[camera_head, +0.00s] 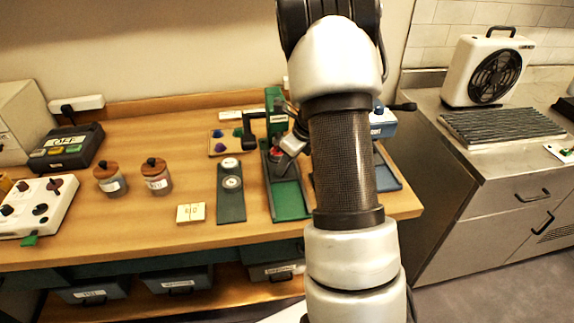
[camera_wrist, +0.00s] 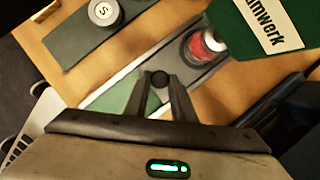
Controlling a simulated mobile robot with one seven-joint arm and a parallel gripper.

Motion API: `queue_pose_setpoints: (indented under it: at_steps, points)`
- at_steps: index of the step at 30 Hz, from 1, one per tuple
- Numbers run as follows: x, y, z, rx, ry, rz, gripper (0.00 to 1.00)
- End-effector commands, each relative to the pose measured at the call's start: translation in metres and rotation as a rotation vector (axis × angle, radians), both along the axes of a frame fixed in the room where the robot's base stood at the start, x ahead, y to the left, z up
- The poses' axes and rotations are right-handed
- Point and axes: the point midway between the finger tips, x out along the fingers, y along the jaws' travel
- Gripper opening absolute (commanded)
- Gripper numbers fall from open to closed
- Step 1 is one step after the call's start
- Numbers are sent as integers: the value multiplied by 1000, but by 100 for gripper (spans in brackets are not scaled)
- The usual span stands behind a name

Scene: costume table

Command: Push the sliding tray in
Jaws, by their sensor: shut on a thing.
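The sliding tray is a grey plate (camera_wrist: 186,72) in a green channel-shaped base (camera_wrist: 125,97) with a pale edge. It carries a round red piece (camera_wrist: 200,45) in a metal ring near its far end, and a black knob (camera_wrist: 158,79) stands at its near end. My gripper (camera_wrist: 163,82) is shut on the knob, one finger on each side. In the head view my gripper (camera_head: 284,156) reaches down at the tray. The bare green base (camera_head: 288,202) shows in front of it. The green press stand (camera_head: 274,100) rises behind, its label panel (camera_wrist: 265,28) close beside the red piece.
Left of the base lies a dark green board (camera_head: 231,205) with round white dials. A blue device (camera_head: 382,124) is partly behind my arm. The wood at front left is clear.

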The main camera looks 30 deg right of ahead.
Motion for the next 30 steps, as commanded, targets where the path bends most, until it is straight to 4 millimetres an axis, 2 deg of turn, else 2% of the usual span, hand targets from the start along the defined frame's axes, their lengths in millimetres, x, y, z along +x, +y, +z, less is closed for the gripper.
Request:
queue_pose_setpoints:
  at_steps: [1, 5, 6, 9, 20, 25, 30]
  points:
    - [6, -2, 3, -7, -14, -4, 0]
    - [6, -3, 3, -9, -17, -6, 0]
    - [7, -3, 3, -9, -17, -6, 25]
    - [6, -2, 3, -10, -16, -6, 41]
    - [3, -2, 6, -6, -11, -3, 42]
    - [-4, -7, 28, -8, -14, -4, 42]
    - [-18, -14, 66, -8, -16, -4, 42]
